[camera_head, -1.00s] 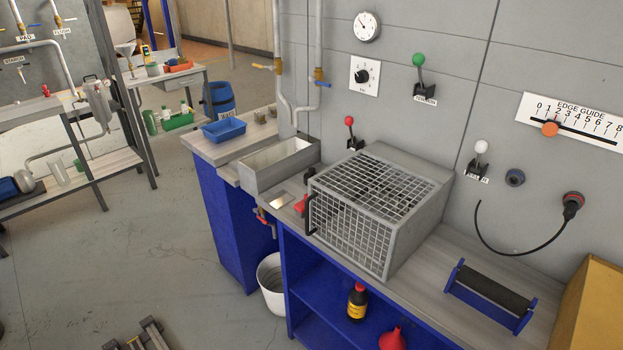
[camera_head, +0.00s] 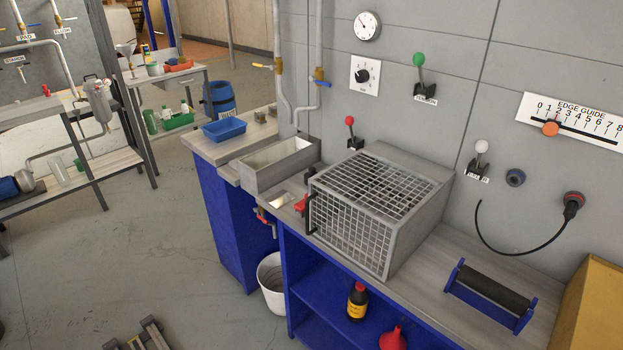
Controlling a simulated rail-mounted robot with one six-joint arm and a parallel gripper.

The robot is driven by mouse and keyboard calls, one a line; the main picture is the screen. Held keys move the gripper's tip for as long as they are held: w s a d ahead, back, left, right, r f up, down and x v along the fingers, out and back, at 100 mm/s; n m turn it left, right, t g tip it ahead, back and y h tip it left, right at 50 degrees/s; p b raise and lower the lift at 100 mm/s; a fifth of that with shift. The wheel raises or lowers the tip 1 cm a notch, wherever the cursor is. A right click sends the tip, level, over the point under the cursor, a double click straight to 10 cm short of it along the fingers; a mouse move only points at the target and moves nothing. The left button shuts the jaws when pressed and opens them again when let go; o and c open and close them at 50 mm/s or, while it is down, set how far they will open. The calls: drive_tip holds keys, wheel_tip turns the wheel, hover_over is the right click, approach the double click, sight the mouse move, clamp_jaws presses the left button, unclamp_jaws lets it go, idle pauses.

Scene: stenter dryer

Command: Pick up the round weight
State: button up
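I cannot make out a thing that is clearly the round weight. Two small grey-brown pieces (camera_head: 261,116) stand beside the blue tray (camera_head: 224,129) at the far end of the blue bench (camera_head: 225,215). They are too small to tell whether either is a weight. The inside of the wire-mesh guard box (camera_head: 365,215) on the counter is mostly hidden by its grid. My gripper is not in view.
A grey open trough (camera_head: 278,165) sits between the blue tray and the guard box. A dark roller on a blue stand (camera_head: 490,290) lies on the right counter. Levers with red (camera_head: 349,120), green (camera_head: 418,59) and white knobs (camera_head: 481,146) stick out from the wall. Floor at left is open.

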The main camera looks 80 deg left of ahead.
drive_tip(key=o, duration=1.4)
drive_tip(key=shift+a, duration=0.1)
